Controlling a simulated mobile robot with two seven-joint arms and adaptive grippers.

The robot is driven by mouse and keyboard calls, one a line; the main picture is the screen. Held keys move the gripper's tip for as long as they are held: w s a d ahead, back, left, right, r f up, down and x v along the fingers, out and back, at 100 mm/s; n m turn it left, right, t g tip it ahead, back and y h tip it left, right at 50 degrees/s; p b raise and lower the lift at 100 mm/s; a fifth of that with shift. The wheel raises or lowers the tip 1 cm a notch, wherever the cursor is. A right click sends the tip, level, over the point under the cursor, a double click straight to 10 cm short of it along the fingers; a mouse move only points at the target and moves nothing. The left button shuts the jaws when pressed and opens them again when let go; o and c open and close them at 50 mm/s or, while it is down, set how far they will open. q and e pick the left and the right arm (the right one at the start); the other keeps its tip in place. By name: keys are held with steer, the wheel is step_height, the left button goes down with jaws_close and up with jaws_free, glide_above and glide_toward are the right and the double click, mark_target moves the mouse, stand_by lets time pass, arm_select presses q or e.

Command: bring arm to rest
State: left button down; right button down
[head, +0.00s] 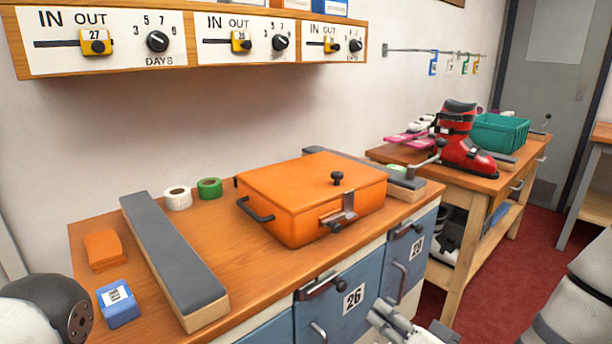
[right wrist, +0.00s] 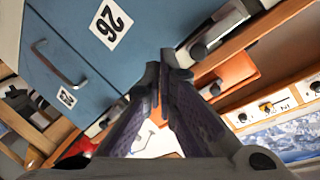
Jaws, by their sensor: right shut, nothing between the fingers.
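My right gripper (head: 385,318) shows at the bottom of the head view, low in front of the blue drawer marked 26 (head: 347,296). In the right wrist view its two dark fingers (right wrist: 160,78) meet at the tips, shut with nothing between them. The same blue drawer (right wrist: 75,45) fills the upper left of that view, apart from the fingers. Part of my left arm shows at the lower left of the head view, but its gripper is out of view.
An orange case (head: 290,190) sits shut on the wooden bench (head: 215,215), beside a grey-topped long block (head: 165,245), tape rolls and small blocks. Farther right, a red ski boot (head: 455,140) and green crate (head: 500,133) stand on another bench. Red carpet (head: 535,200) lies open beyond.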

steer(key=s+f+n+g+h, duration=0.25)
steer(key=s+f+g, duration=0.65)
steer(key=s+f, duration=1)
steer(key=s+d+g+h, duration=0.2)
steer(key=s+g, duration=0.2)
steer(key=s, duration=0.7)
steer(key=s+d+r+n+g+h, duration=0.1)
steer(key=s+d+g+h, duration=0.1)
steer(key=s, duration=1)
steer(key=shift+d+g+p, duration=0.3)
steer(key=shift+d+g, duration=0.5)
steer(key=shift+g, duration=0.1)
steer(key=shift+w, duration=0.1)
